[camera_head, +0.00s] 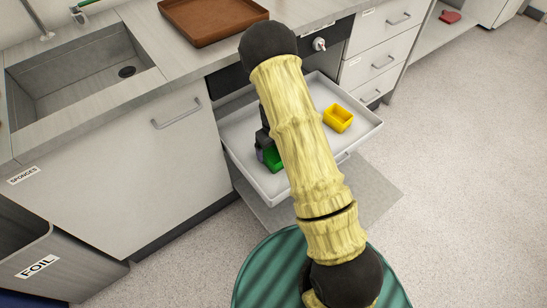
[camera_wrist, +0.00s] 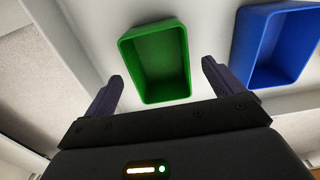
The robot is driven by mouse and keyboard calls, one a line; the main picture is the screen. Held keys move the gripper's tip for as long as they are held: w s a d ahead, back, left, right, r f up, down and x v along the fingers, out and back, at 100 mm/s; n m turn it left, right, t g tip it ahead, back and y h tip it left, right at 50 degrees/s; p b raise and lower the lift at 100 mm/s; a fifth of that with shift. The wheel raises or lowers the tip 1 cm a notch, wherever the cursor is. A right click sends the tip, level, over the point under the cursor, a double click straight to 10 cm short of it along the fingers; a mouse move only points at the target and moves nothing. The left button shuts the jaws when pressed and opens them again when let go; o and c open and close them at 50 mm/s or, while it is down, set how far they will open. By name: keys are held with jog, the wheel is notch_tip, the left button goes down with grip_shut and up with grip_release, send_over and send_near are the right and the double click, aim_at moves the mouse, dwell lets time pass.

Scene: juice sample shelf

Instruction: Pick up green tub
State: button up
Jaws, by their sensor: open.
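The green tub (camera_wrist: 156,63) sits in the white pull-out drawer, empty, with its open side facing the wrist camera. In the head view the green tub (camera_head: 273,157) is partly hidden behind my arm and gripper. My gripper (camera_wrist: 161,82) is open, with one dark finger on each side of the tub's near end in the wrist view. I cannot tell whether the fingers touch the tub. In the head view my gripper (camera_head: 262,150) is mostly hidden by my arm.
A blue tub (camera_wrist: 279,46) stands close to the right of the green tub in the wrist view. A yellow tub (camera_head: 338,118) is in the right part of the white drawer (camera_head: 262,184). A brown tray (camera_head: 205,39) lies on the counter above. A sink (camera_head: 75,75) is at left.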

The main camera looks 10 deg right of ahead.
aim_at(273, 160)
notch_tip(273, 160, down, 5)
jog(key=shift+r+b, duration=0.1)
jog(key=shift+b, duration=0.35)
jog(key=c, duration=1.1)
jog(key=shift+r, duration=0.15)
notch_tip(273, 160, up, 10)
jog(key=p, duration=0.2)
jog(key=shift+p, duration=0.3)
